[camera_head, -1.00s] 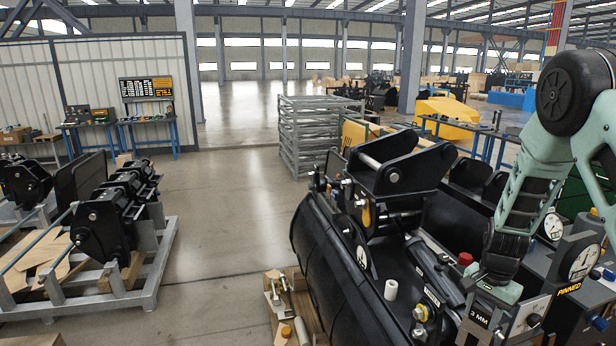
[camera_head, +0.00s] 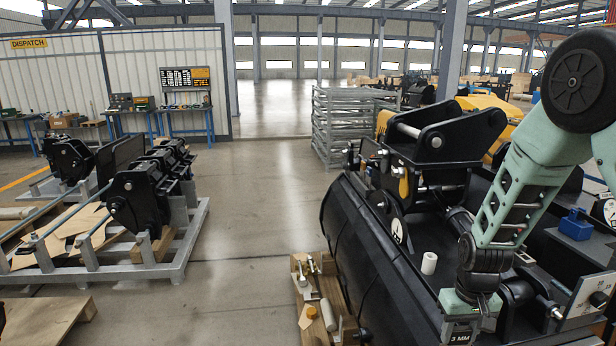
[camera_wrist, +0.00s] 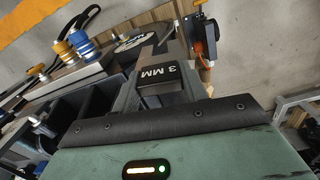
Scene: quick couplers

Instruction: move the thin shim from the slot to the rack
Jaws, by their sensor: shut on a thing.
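My gripper (camera_head: 468,312) is at the lower right of the head view, pointing down. It is shut on the thin shim, whose black block marked "3 MM" (camera_head: 460,338) shows just below the fingers, at the frame's bottom edge. In the wrist view the "3 MM" block (camera_wrist: 160,78) sits between the fingers, with a grey part reaching beyond it. The shim's lower end is hidden in the head view. I cannot make out the slot or the shim's rack with certainty.
A large black bucket (camera_head: 375,250) with a black coupler (camera_head: 440,140) stands beside my arm. A white cylinder (camera_head: 429,263) stands on it. Grey stacked frames (camera_head: 340,125) stand behind. The middle floor is clear.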

